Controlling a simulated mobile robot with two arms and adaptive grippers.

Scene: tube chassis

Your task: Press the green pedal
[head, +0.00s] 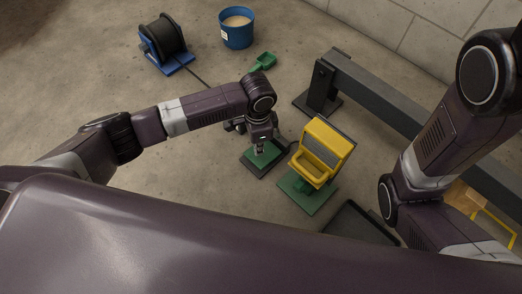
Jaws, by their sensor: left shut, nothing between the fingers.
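The green pedal (262,158) sits low on the concrete floor in a dark base, left of a yellow guard-like device. My left gripper (260,149) points down over the pedal with its fingers together and nothing between them. The fingertips overlap the pedal in the picture; I cannot tell whether they touch it. Part of the pedal is hidden by the gripper. My right arm comes down at the right, and its gripper is out of view.
The yellow device (323,150) on a green plate (305,196) stands just right of the pedal. A grey beam (375,95) runs behind it. A black tray (352,222) lies in front. A cable reel (163,40), blue bucket (237,30) and green scoop (262,62) are farther back.

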